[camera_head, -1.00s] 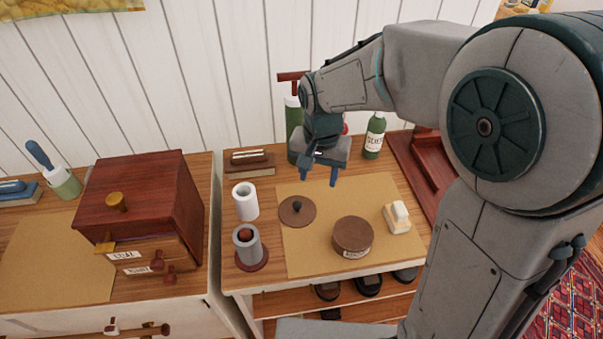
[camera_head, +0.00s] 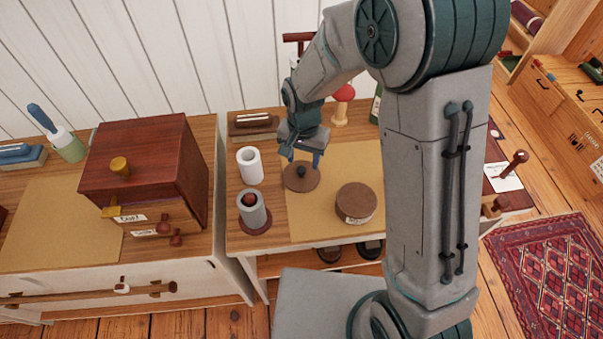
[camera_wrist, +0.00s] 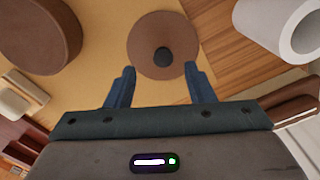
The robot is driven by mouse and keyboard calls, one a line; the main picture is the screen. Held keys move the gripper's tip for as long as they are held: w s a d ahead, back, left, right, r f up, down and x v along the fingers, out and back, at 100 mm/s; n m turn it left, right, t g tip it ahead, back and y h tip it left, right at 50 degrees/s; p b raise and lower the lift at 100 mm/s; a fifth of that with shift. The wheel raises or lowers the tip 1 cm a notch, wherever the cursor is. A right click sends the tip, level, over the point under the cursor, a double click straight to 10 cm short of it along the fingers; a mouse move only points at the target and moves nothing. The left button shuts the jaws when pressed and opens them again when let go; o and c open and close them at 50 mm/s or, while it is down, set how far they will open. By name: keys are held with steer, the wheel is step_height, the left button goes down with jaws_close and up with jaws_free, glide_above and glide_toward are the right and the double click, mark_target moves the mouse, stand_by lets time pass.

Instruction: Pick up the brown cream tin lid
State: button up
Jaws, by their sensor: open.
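The brown cream tin lid (camera_head: 295,183) is a flat brown disc with a dark knob on top. It lies on the tan mat (camera_head: 309,225), near the mat's left edge. In the wrist view the lid (camera_wrist: 146,30) shows ahead of the fingers, with its knob roughly in line with the gap between them. My gripper (camera_head: 303,160) is open and empty, just above the lid's far side. Its two blue fingers show in the wrist view (camera_wrist: 158,82). The round brown tin (camera_head: 356,202) stands to the right of the lid, and also shows in the wrist view (camera_wrist: 38,38).
A white cylinder (camera_head: 250,166) and a grey cylinder on a reddish base (camera_head: 252,212) stand left of the lid. A brown block (camera_head: 253,122) and a red-topped peg (camera_head: 342,105) are behind. A dark red box (camera_head: 143,165) stands on the left cabinet. My arm hides the mat's right side.

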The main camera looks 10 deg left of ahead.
mark_target(301, 169)
steer(key=shift+a+f+p, duration=0.15)
steer(key=shift+f+p, duration=0.05)
steer(key=shift+f, duration=0.95)
steer(key=shift+a+f+p, duration=0.1)
steer(key=shift+f+p, duration=0.05)
steer(key=shift+f, duration=0.95)
steer(key=c, duration=1.1)
steer(key=shift+o, duration=0.2)
